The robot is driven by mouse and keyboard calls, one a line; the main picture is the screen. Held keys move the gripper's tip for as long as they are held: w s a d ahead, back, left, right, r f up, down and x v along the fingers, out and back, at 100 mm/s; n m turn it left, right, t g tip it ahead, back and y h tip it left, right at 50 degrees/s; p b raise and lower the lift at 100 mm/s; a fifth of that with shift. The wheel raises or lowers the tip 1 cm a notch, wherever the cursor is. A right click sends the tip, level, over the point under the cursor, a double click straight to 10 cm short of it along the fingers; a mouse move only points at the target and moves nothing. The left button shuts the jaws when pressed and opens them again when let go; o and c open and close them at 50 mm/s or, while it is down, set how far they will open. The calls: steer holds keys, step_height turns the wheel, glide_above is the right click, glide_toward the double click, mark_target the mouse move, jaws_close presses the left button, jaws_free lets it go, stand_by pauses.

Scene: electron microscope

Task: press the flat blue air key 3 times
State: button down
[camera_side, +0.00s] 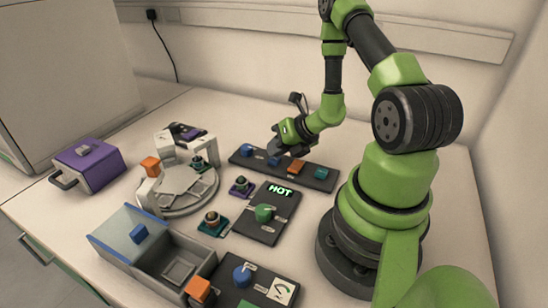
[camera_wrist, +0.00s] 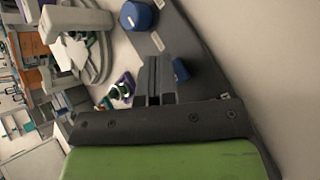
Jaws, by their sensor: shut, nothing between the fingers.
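The flat blue key (camera_side: 274,160) sits on the dark key panel (camera_side: 240,158) at the back of the bench, between a round blue knob (camera_side: 247,150) and an orange key (camera_side: 297,166). My gripper (camera_side: 278,150) is shut and empty, pointing down close over the flat blue key. In the wrist view the shut fingers (camera_wrist: 160,60) show just left of the flat blue key (camera_wrist: 180,68), which they partly hide. I cannot tell whether the fingertips touch it. The round blue knob (camera_wrist: 137,14) shows beyond the fingertips.
A teal key (camera_side: 320,173) is at the panel's right end. A panel with a lit "HOT" display (camera_side: 280,191) and a green knob (camera_side: 263,212) stands in front. A round white stage (camera_side: 185,185) is left, with a purple box (camera_side: 90,163) beyond. A grey open tray (camera_side: 180,262) is in front.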

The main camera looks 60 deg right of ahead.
steer(key=shift+r, duration=0.2)
steer(key=shift+r, duration=3.05)
steer(key=shift+f, duration=3.05)
steer(key=shift+f, duration=0.15)
